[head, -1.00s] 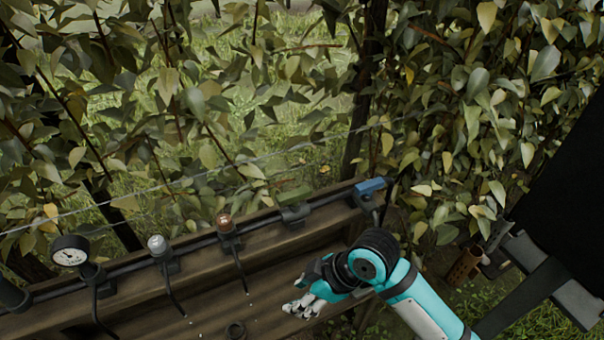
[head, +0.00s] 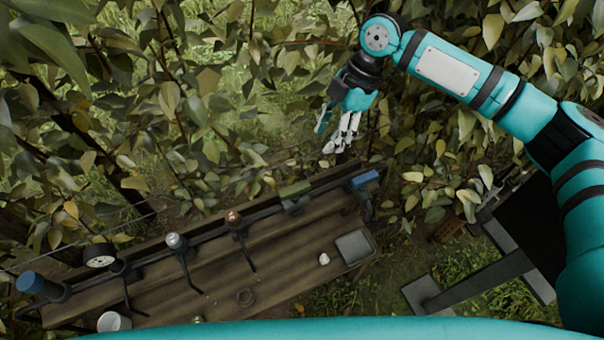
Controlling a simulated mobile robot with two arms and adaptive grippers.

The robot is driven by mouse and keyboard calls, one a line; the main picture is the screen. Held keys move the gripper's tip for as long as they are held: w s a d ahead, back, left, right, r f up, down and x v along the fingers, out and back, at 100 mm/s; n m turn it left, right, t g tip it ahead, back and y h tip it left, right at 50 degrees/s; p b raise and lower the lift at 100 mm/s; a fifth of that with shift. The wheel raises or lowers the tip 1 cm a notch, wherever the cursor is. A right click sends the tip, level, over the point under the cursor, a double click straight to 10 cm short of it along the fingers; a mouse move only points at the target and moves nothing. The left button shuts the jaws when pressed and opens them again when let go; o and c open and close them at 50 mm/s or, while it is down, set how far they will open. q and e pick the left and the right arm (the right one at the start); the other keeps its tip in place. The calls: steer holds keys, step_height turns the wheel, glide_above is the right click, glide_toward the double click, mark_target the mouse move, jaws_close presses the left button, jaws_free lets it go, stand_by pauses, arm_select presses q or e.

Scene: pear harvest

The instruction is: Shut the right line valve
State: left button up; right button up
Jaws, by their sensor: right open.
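The right line valve, with a blue handle (head: 365,178), sits at the right end of the dark pipe on the wooden bench. Its handle appears to lie roughly along the pipe, but I cannot tell its exact setting. My right gripper (head: 338,139) is open and empty, fingers pointing down, above and slightly left of the blue handle in the picture, apart from it. My left gripper is not in view.
A second blue-capped fitting (head: 38,284), a gauge (head: 99,256) and a green-topped fitting (head: 294,188) sit along the pipe. The wooden bench (head: 275,262) holds a grey block (head: 354,247) and a white cup (head: 113,321). Leaves crowd behind my gripper.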

mark_target(301, 186)
steer(key=p+x, duration=0.1)
steer(key=x, duration=1.5)
steer(key=shift+f+p, duration=0.1)
steer(key=shift+p, duration=0.25)
jaws_close()
